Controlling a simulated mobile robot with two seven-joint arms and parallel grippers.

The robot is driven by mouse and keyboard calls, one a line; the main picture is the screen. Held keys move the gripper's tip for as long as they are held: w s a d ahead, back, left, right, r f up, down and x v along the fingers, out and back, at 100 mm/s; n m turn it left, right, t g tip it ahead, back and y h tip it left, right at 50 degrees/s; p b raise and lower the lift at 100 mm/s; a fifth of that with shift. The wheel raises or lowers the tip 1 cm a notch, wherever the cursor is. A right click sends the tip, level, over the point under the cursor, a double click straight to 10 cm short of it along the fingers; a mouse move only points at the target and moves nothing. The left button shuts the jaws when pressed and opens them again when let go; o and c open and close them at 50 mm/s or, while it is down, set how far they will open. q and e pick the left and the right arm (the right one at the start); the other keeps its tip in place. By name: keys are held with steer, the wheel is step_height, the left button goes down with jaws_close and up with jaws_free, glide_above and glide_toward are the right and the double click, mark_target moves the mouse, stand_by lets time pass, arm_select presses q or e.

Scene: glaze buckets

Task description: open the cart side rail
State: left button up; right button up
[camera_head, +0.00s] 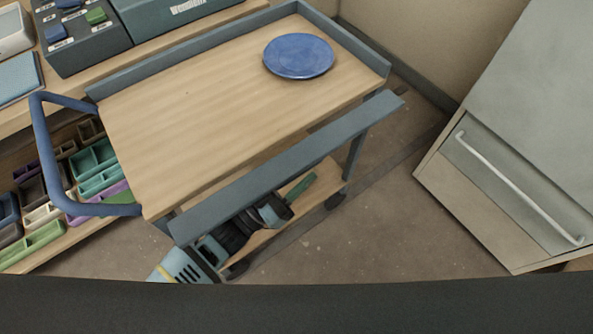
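The cart (190,125) has a wooden top with raised grey-blue rails along its far and right edges. Its near side rail (285,170) is a long grey-blue bar, leaning outward from the top's near edge with its broad face up. A gap shows between rail and top toward the right end. My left gripper (270,211) is below the rail, beside the lower shelf, partly hidden by the rail. I cannot tell whether its fingers are open or touch the rail. My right gripper is not in view.
A blue plate (298,55) lies on the cart top. A blue handle (45,150) stands at the cart's left end. Trays of bins (95,165) lie left, below a bench. A pale cabinet (520,150) with a bar handle stands right. Floor between is clear.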

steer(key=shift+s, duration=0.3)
arm_select(q)
steer(key=shift+s+a+f, duration=0.15)
steer(key=shift+a, duration=0.05)
steer(key=v, duration=0.7)
steer(key=shift+b, duration=0.3)
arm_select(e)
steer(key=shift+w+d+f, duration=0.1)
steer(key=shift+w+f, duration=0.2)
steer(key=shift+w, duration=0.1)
arm_select(q)
steer(key=shift+a, duration=0.1)
